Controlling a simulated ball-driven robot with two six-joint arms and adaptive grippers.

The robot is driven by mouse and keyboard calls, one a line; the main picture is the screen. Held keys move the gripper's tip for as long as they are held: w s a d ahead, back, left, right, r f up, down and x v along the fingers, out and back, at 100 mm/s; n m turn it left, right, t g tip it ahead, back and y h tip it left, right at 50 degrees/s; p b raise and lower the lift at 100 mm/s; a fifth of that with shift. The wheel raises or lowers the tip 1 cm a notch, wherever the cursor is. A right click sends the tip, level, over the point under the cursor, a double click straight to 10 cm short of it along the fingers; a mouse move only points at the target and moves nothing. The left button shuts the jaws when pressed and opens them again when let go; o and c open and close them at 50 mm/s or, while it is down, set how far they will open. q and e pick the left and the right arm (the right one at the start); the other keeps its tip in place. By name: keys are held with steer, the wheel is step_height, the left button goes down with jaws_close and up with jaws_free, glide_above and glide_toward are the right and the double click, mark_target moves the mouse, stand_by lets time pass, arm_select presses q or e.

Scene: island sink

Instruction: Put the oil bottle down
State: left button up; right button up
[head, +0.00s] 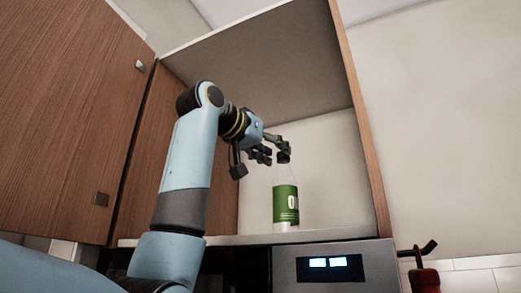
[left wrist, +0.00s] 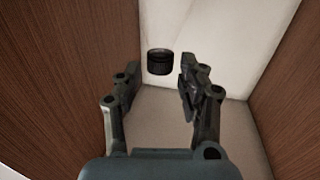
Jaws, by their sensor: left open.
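The oil bottle (head: 286,206) has a green label, a clear neck and a black cap. It stands upright on the shelf (head: 262,237) of the open cabinet. My left gripper (head: 274,149) is at the bottle's top, close to the cap. In the left wrist view the fingers of the left gripper (left wrist: 155,85) are spread apart, with the black cap (left wrist: 160,62) showing just past and between their tips. I cannot tell whether a finger touches the cap. The bottle's body does not show clearly in the left wrist view. My right gripper is not in view.
Wooden cabinet doors (head: 65,110) are on the left, and a wooden side panel (head: 358,120) bounds the cabinet on the right. Below is a unit with a lit display (head: 330,265). A red object with a black top (head: 425,278) is at lower right. The shelf around the bottle is clear.

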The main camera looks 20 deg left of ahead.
arm_select(q)
steer(key=b+v, duration=0.1)
steer(key=v, duration=0.5)
steer(key=shift+s+b, duration=0.25)
steer(key=shift+b, duration=0.05)
steer(key=shift+a+f, duration=0.1)
